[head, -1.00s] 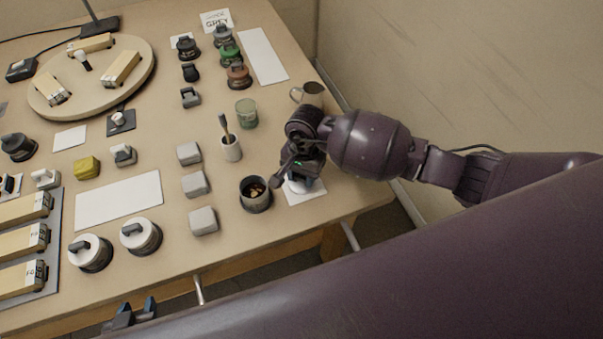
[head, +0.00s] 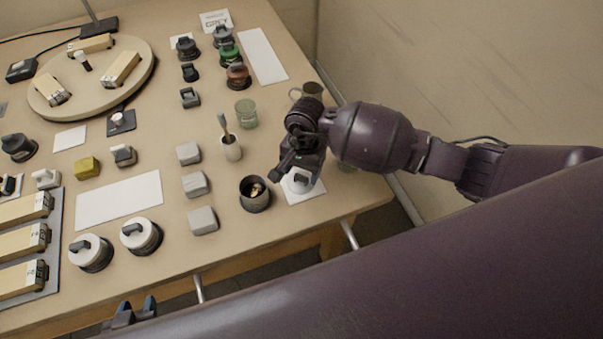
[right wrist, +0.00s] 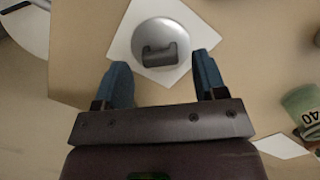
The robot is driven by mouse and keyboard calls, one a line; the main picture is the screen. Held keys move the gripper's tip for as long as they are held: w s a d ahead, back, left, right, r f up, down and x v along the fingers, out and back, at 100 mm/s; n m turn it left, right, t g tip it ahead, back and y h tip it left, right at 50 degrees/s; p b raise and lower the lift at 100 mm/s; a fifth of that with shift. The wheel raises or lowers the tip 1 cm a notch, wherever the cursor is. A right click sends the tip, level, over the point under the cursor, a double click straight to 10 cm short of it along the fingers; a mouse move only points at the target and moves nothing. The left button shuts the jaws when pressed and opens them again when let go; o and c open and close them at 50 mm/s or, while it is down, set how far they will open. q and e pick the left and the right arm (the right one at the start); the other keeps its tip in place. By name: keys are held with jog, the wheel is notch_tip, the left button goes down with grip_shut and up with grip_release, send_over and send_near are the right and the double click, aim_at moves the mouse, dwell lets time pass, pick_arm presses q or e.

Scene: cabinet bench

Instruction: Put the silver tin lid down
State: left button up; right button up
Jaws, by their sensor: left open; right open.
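The silver tin lid (head: 297,183), a round disc with a dark grey handle, lies flat on a white card (head: 318,190) near the table's right front corner. It also shows in the right wrist view (right wrist: 173,38). My right gripper (right wrist: 160,64) is open, with its blue fingers apart and the lid between and beyond their tips. Nothing is held in it. In the head view it hangs just above the lid and partly hides it. My left gripper (head: 130,312) is open and empty at the bottom edge, off the table's front.
A dark open tin (head: 255,195) with brownish contents stands just left of the lid. A cup with a brush (head: 231,148), a green glass jar (head: 246,114) and a mug (head: 309,93) stand behind. Several grey blocks (head: 202,221) lie further left.

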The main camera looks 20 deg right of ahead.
notch_tip(320, 180, up, 10)
jog(key=shift+w+d+p, duration=0.3)
jog(key=shift+w+d, duration=0.1)
